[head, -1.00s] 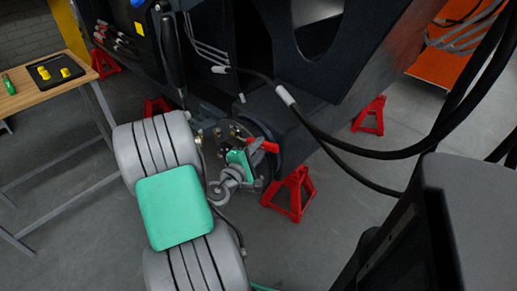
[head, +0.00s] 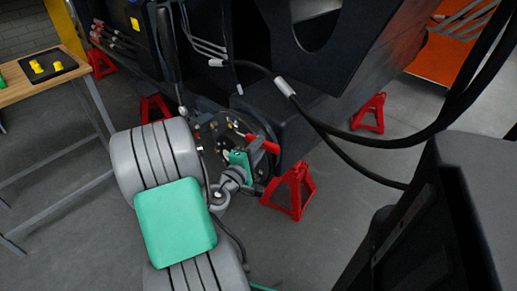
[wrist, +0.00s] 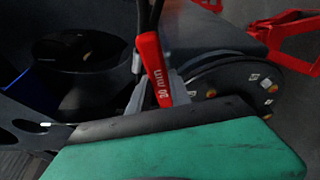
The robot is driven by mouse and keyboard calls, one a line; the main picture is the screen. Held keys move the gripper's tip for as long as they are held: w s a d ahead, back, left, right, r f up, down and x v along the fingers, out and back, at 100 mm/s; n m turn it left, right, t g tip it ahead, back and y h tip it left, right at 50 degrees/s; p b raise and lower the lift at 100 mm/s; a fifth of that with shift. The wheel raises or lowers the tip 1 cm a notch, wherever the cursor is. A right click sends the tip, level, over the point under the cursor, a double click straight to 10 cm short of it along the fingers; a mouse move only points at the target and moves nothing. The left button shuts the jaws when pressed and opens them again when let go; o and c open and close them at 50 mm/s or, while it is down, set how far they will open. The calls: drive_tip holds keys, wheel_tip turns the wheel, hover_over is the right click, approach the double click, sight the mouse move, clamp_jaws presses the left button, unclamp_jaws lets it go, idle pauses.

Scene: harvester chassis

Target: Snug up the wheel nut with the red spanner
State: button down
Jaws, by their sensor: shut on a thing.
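The red spanner (head: 263,143) is held at the wheel hub, its handle pointing to the lower right in the head view. In the wrist view its red handle (wrist: 154,70) carries white size lettering and rises away from my jaws. My gripper (head: 257,155) is shut on the spanner; in the wrist view the fingers (wrist: 152,97) close around its lower end. The round hub (head: 213,135) has several brass-coloured studs or nuts. The spanner's working end is not clear, so I cannot tell whether it sits on the wheel nut.
Red jack stands (head: 292,190) stand close to the hub and under the dark chassis (head: 290,80). Black hoses (head: 350,148) hang across the right. A workbench (head: 40,86) with a dark tray is at left.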

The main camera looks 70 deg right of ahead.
idle(0.3)
drive_tip(key=w+a+b, duration=0.5)
drive_tip(key=a+b, duration=0.2)
drive_tip(key=a, duration=0.3)
drive_tip(key=shift+w+a+r, duration=0.15)
drive_tip(key=shift+w+a, duration=0.05)
drive_tip(key=shift+a, duration=0.05)
idle(1.3)
